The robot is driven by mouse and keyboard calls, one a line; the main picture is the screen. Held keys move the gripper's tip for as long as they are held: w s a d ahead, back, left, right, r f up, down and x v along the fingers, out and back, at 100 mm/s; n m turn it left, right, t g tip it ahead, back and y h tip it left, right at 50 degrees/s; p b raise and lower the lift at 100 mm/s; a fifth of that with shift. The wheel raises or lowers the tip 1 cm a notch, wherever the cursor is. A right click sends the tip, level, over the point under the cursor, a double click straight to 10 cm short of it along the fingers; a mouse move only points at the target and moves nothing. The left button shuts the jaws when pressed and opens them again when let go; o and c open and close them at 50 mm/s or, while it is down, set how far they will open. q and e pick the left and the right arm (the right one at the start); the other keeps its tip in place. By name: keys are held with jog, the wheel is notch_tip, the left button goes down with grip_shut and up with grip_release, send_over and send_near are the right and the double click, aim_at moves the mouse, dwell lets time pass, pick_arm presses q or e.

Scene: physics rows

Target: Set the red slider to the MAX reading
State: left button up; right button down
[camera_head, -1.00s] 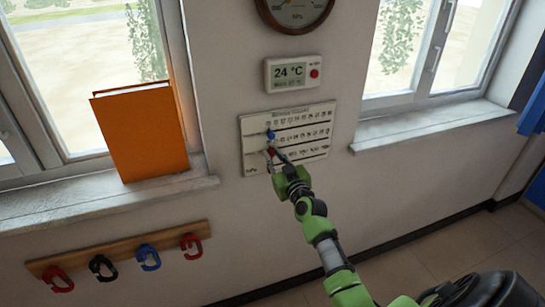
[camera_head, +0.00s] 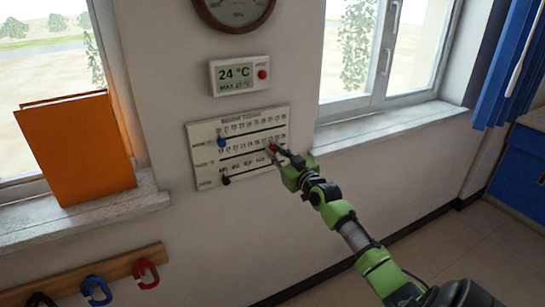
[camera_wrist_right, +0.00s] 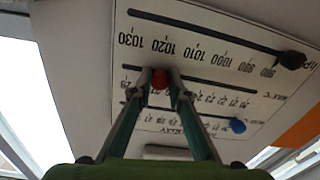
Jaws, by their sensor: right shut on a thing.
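A white panel (camera_head: 207,170) on the wall carries three slots with printed scales. The red slider (camera_head: 272,148) is on the middle slot, well toward its right end. My right gripper (camera_head: 276,154) is shut on the red slider's knob. In the right wrist view, where the panel appears upside down, the red knob (camera_wrist_right: 160,79) sits between the two fingertips (camera_wrist_right: 160,80). Above the panel a white display (camera_head: 240,75) reads 24 °C, with a smaller line that seems to read MAX 27 °C. The exact scale mark at the red knob is hidden by the fingers.
A blue knob (camera_head: 221,143) is at the left of the top slot and a black knob (camera_head: 225,181) at the left of the bottom slot. A round gauge (camera_head: 235,12) hangs above. An orange book (camera_head: 75,150) stands on the left sill.

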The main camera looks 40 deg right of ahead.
jog(key=c, duration=1.9)
grip_release()
jog(key=v, duration=1.2)
